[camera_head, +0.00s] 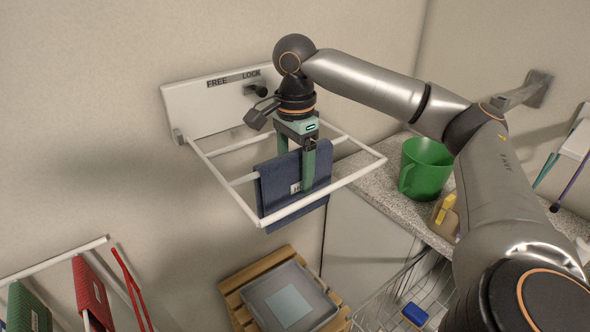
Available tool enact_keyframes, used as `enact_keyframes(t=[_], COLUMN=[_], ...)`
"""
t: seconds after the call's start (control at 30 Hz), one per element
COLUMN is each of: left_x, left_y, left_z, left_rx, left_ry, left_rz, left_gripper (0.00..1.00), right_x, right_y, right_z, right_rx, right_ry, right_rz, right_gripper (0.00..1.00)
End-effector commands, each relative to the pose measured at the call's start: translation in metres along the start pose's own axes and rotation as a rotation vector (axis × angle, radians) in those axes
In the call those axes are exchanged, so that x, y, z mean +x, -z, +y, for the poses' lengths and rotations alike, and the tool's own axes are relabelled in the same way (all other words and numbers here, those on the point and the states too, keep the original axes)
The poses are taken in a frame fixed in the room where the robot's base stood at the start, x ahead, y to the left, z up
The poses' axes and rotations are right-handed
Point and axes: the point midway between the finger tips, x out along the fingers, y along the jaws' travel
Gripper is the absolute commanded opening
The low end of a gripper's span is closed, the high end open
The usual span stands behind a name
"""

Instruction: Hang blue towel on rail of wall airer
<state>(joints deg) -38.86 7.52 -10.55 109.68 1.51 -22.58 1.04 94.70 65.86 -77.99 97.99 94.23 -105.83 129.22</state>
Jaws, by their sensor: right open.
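The dark blue towel (275,195) hangs folded over a middle rail of the white wall airer (365,170). It carries a small white label, and the airer's front bar crosses before its lower part. My right gripper (297,172) points down from above, with its green fingers apart at the towel. One finger is in front of the towel, and the other is partly hidden behind its top edge. Whether the fingers touch the cloth I cannot tell. My left gripper is not in view.
The airer's wall plate (185,110) has FREE and LOCK marks and a dark knob (257,91). A green mug (425,168) stands on the speckled counter at right. A second rack (55,262) with red and green cloths is lower left. A grey tray (287,297) lies on wooden slats below.

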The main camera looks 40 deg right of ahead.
Motion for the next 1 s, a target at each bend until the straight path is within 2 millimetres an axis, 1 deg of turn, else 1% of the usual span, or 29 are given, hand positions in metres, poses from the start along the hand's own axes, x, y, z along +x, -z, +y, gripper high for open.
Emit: enact_keyframes(t=[0.2,0.27,0.33,0.47,0.53,0.6,0.7,0.8,0.9,1.0], left_x=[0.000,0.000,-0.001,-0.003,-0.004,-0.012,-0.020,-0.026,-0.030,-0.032], left_y=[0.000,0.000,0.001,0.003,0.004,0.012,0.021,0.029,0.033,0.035], left_z=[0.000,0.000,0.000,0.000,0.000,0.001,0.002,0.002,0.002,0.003], left_rx=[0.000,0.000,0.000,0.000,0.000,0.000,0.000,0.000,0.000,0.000], left_ry=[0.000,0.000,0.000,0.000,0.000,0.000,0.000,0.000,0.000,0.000], left_rz=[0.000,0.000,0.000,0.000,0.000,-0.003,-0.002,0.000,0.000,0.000], left_gripper=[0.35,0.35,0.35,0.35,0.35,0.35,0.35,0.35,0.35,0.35], right_x=[0.000,-0.004,-0.011,-0.036,-0.052,-0.074,-0.095,-0.110,-0.120,-0.124], right_y=[0.000,0.000,0.000,-0.001,-0.001,0.000,0.000,0.000,0.000,0.000], right_z=[0.000,0.000,-0.001,-0.001,-0.001,-0.001,0.000,0.000,0.000,0.000], right_rx=[0.000,0.000,0.000,0.000,-0.001,0.001,0.000,0.001,0.000,0.000], right_ry=[-0.002,-0.001,0.000,0.003,0.003,0.004,0.002,0.002,0.001,0.000], right_rz=[0.001,0.001,0.000,-0.002,-0.002,-0.001,0.001,0.001,0.000,0.001], right_gripper=[0.77,0.77,0.77,0.77,0.77,0.77,0.77,0.77,0.77,0.77])
